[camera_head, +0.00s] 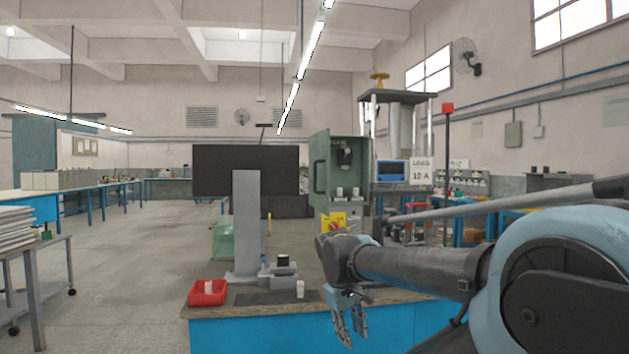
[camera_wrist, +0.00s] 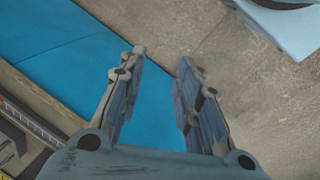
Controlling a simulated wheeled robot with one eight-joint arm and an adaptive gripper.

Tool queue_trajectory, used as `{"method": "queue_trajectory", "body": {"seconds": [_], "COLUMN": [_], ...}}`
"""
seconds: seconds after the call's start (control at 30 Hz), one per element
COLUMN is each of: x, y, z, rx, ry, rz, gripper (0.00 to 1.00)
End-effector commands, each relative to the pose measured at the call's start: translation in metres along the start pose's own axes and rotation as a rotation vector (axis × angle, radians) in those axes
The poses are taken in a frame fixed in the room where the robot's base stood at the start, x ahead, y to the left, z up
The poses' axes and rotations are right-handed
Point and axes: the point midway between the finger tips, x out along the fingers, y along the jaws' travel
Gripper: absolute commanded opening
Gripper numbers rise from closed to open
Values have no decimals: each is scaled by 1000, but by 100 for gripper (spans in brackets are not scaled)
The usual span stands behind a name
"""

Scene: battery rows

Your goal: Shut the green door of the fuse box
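The green fuse box (camera_head: 349,176) stands beyond the bench, right of the middle in the head view. Its inside faces me, with a dark device and small white cylinders in it. Its green door (camera_head: 320,168) appears to be swung open on the left side. My gripper (camera_head: 350,338) hangs low in front of the bench, well below and nearer than the box, fingers pointing down. In the wrist view my gripper (camera_wrist: 161,62) is open, with nothing between its fingers. The box and door are out of the wrist view.
The blue-fronted bench (camera_head: 265,335) holds a red tray (camera_head: 207,293), a dark mat and a white cylinder (camera_head: 300,289). A yellow sign is below the box. Open floor lies left.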

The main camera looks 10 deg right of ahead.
Motion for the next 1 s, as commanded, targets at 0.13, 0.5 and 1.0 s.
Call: {"method": "queue_trajectory", "body": {"seconds": [0.13, 0.5, 1.0], "x": [-39, -136, -276], "y": [37, 106, 112], "z": [-33, -135, -307], "rx": [-209, -672, -1118], "ry": [-75, -318, -744], "rz": [119, 401, 731], "gripper": [31, 31, 31]}}
